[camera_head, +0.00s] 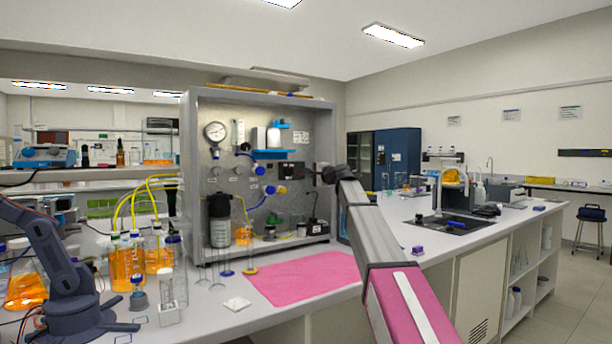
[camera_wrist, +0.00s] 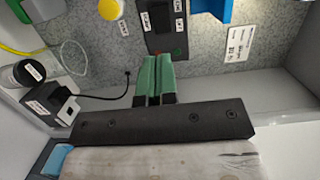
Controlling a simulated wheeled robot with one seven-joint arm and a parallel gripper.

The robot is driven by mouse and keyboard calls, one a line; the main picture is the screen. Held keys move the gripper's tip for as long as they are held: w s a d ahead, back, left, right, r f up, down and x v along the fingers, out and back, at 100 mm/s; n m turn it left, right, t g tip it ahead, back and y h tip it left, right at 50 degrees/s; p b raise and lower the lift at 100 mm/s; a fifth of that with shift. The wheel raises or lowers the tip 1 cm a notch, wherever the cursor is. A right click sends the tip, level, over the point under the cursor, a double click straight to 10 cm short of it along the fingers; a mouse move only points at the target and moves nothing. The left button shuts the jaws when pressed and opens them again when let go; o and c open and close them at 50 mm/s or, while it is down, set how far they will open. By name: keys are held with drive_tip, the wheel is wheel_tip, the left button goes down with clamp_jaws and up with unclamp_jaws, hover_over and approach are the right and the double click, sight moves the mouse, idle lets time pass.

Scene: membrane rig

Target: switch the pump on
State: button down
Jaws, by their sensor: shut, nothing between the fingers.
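A black switch box (camera_wrist: 167,28) is fixed to the grey speckled panel in the wrist view. In the head view my gripper's end is at the right of the rig panel, largely hidden by my own wrist. A black-topped vessel (camera_head: 219,215) stands at the rig's left; I cannot tell whether it is the pump.
A yellow knob (camera_wrist: 110,9) and a blue part (camera_wrist: 219,10) flank the switch box. A labelled black unit (camera_wrist: 46,101) with a cable stands at left. A pink mat (camera_head: 305,278) lies clear before the rig. Orange-filled bottles (camera_head: 122,265) crowd the bench's left.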

sight(287, 172)
drive_tip(key=x, duration=1.2)
drive_tip(key=shift+w+a, duration=0.2)
drive_tip(key=shift+w, duration=0.05)
